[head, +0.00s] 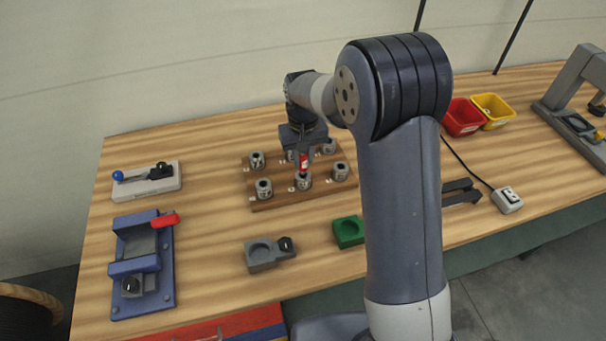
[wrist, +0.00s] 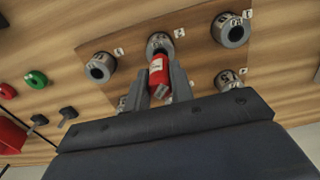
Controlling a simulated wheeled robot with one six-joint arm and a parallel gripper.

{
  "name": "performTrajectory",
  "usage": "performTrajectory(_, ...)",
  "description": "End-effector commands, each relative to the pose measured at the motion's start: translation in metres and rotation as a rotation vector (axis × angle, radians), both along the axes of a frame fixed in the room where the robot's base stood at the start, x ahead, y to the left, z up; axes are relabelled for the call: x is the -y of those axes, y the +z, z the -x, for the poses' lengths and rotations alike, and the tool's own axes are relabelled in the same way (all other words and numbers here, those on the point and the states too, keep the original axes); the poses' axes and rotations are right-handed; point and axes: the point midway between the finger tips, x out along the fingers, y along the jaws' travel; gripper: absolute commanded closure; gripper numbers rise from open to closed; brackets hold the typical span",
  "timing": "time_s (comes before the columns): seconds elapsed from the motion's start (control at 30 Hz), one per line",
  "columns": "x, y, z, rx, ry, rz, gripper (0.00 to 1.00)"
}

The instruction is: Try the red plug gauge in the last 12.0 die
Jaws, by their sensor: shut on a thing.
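The red plug gauge (head: 304,162) is held upright in my gripper (head: 303,158), over the front middle die (head: 303,182) on the wooden board. In the wrist view the gauge (wrist: 158,76) sits between the two grey fingers of my gripper (wrist: 160,82), with its far end at the die (wrist: 160,42). I cannot tell whether its tip is inside the bore or just above it. Other grey ring dies stand on the board, such as the front left die (head: 264,189) and front right die (head: 340,171). Their labels are too small to read.
The wooden board (head: 285,201) lies mid-table. A grey holder (head: 262,257) and a green block (head: 347,232) stand in front of it. A blue fixture (head: 141,265) is at left. Red (head: 462,118) and yellow (head: 492,110) bins stand at right. My arm hides part of the table.

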Motion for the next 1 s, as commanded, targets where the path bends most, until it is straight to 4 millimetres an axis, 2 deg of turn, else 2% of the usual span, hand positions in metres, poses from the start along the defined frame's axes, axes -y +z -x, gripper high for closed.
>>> performTrajectory(0.47, 0.000, 0.000, 0.000, 0.000, 0.000, 0.000, 1.00)
performTrajectory(1.0, 0.000, -0.010, 0.000, 0.000, 0.000, 0.000, 1.00)
